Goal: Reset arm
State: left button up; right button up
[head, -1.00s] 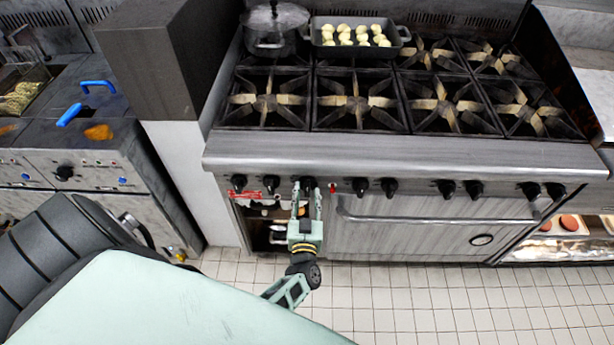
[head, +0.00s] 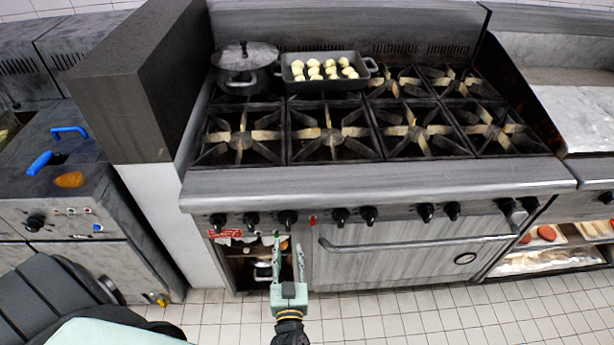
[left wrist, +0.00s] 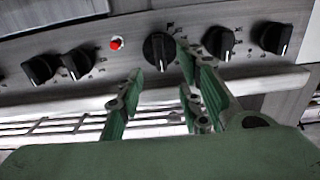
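My left gripper (head: 287,262) is in front of the stove's control panel, with its fingers pointing up toward the knobs. In the left wrist view its green fingers (left wrist: 160,95) are spread apart with nothing between them. A black knob (left wrist: 158,50) shows just beyond the fingertips in that view; it also shows in the head view (head: 288,219). I cannot tell whether a fingertip touches it. My right gripper is not in view.
The stove (head: 380,185) carries a lidded pot (head: 244,78) and a black baking dish (head: 327,85) with pale round pieces in it. An open cubby with items lies below the knobs. A fryer (head: 75,205) stands at left. The tiled floor (head: 400,315) in front is clear.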

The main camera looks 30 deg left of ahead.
pick_arm(q)
jog(key=s+d+f+m+g+h, duration=0.2)
jog(key=s+d+f+h, duration=0.15)
jog(key=f, duration=0.45)
jog(key=s+d+f+m+g+h, duration=0.2)
jog(key=s+d+f+h, duration=0.1)
jog(key=s+f, duration=0.3)
jog(key=s+d+f+m+g+h, duration=0.2)
jog(key=s+d+f+h, duration=0.1)
jog(key=f, duration=0.6)
jog(key=s+a+f+g, duration=0.1)
jog(key=s+f+g, duration=0.1)
jog(key=s, duration=0.6)
jog(key=s+a+f+m+g+b, duration=0.1)
jog(key=s+a+f+g, duration=0.1)
jog(key=s+f, duration=0.3)
jog(key=s+a+f+m+g, duration=0.1)
jog(key=s+f+g, duration=0.3)
jog(key=s, duration=0.8)
jog(key=shift+a+f, duration=0.15)
jog(key=shift+a, duration=0.45)
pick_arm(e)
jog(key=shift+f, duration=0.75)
pick_arm(q)
jog(key=shift+w, duration=0.1)
